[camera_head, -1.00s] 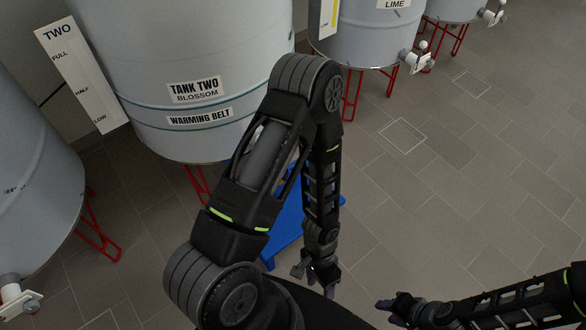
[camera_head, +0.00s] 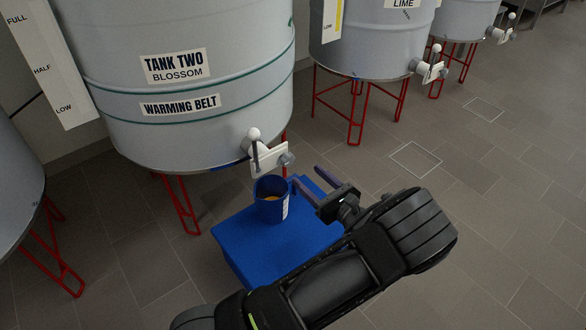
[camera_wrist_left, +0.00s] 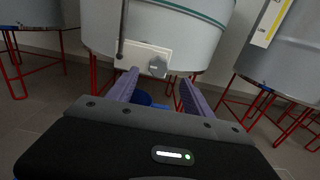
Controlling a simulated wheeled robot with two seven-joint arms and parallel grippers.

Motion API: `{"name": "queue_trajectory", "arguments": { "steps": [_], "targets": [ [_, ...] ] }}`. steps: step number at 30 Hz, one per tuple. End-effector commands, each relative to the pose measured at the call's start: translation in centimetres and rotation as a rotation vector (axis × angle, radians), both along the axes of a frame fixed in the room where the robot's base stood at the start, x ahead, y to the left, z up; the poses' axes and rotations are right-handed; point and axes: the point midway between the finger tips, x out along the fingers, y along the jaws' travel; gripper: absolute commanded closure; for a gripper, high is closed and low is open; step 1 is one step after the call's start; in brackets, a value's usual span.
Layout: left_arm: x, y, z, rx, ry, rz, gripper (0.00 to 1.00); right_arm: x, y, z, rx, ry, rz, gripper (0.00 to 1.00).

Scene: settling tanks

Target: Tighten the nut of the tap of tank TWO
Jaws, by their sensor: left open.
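Tank TWO (camera_head: 180,110) is a big grey drum. Its tap (camera_head: 268,158) sits low at its right side, with a white plate and a dark lever topped by a white ball. A grey knob-like nut (camera_head: 286,160) is at the plate's right end; in the left wrist view the nut (camera_wrist_left: 157,66) lies between the fingertips in the picture, apparently beyond them. My left gripper (camera_head: 305,176) is open and empty, just right of and below the nut. It also shows in the left wrist view (camera_wrist_left: 159,77). My right gripper is out of view.
A blue cup (camera_head: 272,209) with something yellow inside stands on a blue stand (camera_head: 245,250) under the tap. Red legs (camera_head: 180,205) support the tank. Tank LIME (camera_head: 370,45) stands to the right with its own tap. The tiled floor at the right is clear.

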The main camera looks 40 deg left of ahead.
Motion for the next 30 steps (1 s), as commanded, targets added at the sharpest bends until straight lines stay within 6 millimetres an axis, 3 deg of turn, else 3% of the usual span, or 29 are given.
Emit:
{"name": "queue_trajectory", "arguments": {
  "steps": [8, 21, 30],
  "targets": [
    [0.1, 0.7, -0.2, -0.004, 0.001, 0.003, 0.41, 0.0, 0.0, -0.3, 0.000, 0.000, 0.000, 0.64],
    [1.8, 6.6, -0.4, -0.005, 0.001, 0.004, 0.41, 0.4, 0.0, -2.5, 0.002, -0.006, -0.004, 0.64],
    [2.1, 7.6, -0.1, -0.005, 0.001, 0.003, 0.41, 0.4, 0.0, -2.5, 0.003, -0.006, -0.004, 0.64]
  ]
}}
